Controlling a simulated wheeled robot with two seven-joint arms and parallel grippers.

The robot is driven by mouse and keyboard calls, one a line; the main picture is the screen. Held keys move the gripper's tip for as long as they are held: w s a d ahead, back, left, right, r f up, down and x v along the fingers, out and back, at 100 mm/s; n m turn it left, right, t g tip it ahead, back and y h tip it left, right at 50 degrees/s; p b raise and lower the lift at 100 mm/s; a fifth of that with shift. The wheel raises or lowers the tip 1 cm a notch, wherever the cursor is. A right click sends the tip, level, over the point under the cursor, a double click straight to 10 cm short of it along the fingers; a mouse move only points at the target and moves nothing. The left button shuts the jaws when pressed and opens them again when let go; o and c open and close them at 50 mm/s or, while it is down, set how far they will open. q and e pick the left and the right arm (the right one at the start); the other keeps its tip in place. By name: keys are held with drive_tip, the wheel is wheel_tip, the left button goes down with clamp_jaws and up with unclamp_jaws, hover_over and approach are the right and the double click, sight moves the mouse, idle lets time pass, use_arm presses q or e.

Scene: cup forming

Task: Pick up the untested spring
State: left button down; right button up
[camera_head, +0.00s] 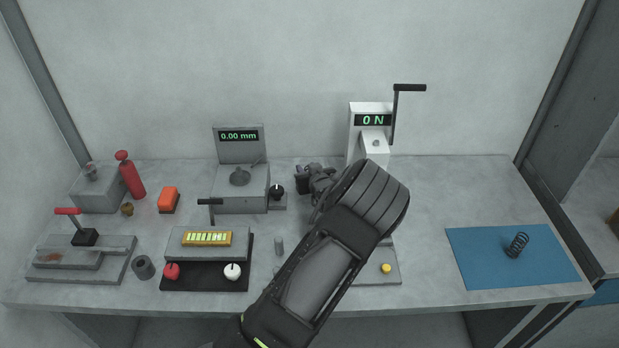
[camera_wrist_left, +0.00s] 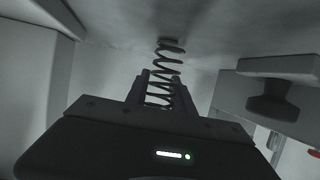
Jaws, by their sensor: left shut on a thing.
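A dark coil spring (camera_wrist_left: 170,60) is between the two fingers of my left gripper (camera_wrist_left: 162,82) in the left wrist view. The gripper is shut on it, and the upper coils stick out past the fingertips. In the head view my left gripper (camera_head: 308,178) is small and dark, left of the white press, and the held spring is hard to make out there. Another dark spring (camera_head: 517,244) stands on the blue mat (camera_head: 475,268) at the right, apart from the gripper. My right gripper is not in view.
A white press (camera_head: 358,118) reading 0 N stands behind my arm. A grey gauge (camera_head: 240,148) reading 0.00 mm with a black knob (camera_head: 277,191) is to the left. A red-handled lever fixture (camera_head: 75,240) is far left.

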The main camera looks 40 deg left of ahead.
use_arm(q)
wheel_tip(320, 180, up, 10)
idle(0.6)
idle(0.5)
